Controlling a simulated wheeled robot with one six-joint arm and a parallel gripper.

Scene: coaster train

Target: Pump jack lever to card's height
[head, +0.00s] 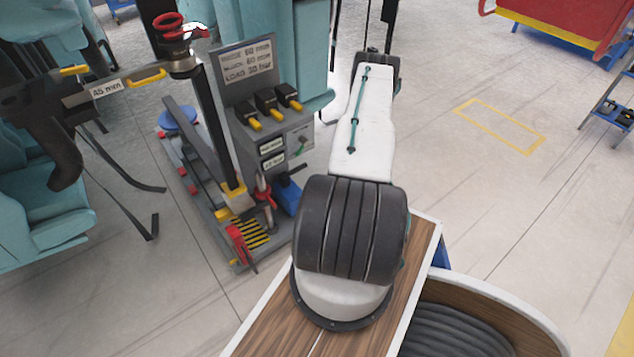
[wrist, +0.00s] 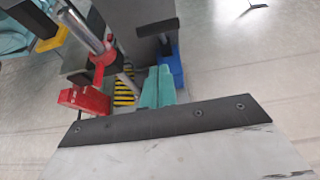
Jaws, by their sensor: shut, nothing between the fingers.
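The card (head: 247,62) is a grey sign above the console; it seems to read 60 mm on its upper lines and a bar load below. The jack (head: 263,190), a post with a red collar, stands by a striped yellow-black plate (head: 252,236). In the wrist view a silver rod with a red collar (wrist: 102,62) rises near the same plate. A red part (head: 240,247) sits at the front; it also shows in the wrist view (wrist: 82,100). I cannot tell which piece is the lever. My gripper (wrist: 158,86) has teal fingers, shut and empty, above the rig's base.
The console (head: 275,130) carries black blocks with yellow fronts. A blue part (wrist: 170,70) stands beside the jack. A column with a red ring (head: 170,24) and a 45 mm tag (head: 107,88) rises at the left.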

